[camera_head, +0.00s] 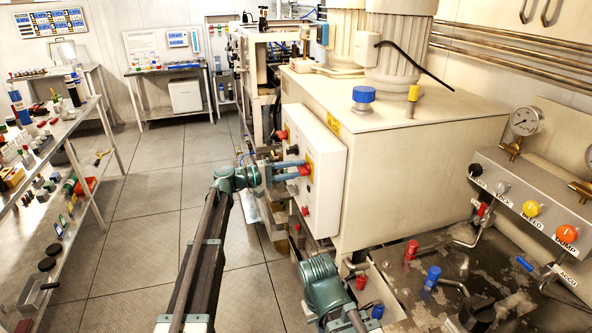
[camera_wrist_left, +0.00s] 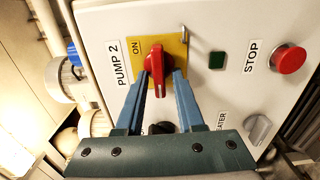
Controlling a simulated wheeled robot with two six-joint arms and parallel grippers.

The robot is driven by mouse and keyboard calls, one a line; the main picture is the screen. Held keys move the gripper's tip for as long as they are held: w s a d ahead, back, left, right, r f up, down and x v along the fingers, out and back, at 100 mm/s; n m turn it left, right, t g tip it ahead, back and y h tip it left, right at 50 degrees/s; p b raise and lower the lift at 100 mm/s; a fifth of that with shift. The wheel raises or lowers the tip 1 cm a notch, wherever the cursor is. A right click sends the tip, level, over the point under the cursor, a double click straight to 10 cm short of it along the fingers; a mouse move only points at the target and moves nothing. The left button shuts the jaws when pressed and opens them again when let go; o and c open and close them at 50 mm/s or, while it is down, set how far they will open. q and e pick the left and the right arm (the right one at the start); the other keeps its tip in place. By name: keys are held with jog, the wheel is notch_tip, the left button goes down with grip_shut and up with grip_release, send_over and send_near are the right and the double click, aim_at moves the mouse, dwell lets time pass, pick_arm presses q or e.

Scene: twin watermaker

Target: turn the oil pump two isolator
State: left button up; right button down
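The oil pump two isolator is a red rotary handle (camera_wrist_left: 157,66) on a yellow plate marked ON, beside a PUMP 2 label on a white panel. In the wrist view the handle stands in line with my fingers. My left gripper (camera_wrist_left: 162,76) has its two blue fingers on either side of the handle, with a visible gap on the right side, so it looks open around it. In the head view my left gripper (camera_head: 300,171) reaches the panel front, and the isolator is partly hidden by it. My right gripper is not in view.
The white panel (camera_head: 325,190) also carries a red STOP button (camera_wrist_left: 288,59), a green square (camera_wrist_left: 216,60) and a grey knob (camera_wrist_left: 258,129). A cluttered shelf (camera_head: 62,140) stands on the left. The tiled floor between (camera_head: 150,200) is clear.

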pick_arm(q)
jog(key=shift+o, duration=0.4)
jog(key=v, duration=1.3)
jog(key=shift+a, duration=0.35)
jog(key=shift+s, duration=0.15)
jog(key=s+d+f+m+g+y, duration=0.45)
jog(key=s+d+f+y, duration=0.25)
jog(key=s+d+f, duration=0.85)
jog(key=s+a+f+m+y, duration=0.1)
jog(key=s+a+f+y, duration=0.2)
jog(key=s, duration=0.7)
jog(key=s+a+f+m+g+y, duration=0.1)
jog(key=s+a+f+m+y, duration=0.1)
jog(key=s+y, duration=0.6)
jog(key=shift+s+a+f+y, duration=0.3)
jog(key=shift+s+a+f, duration=0.3)
jog(key=shift+s+a, duration=0.45)
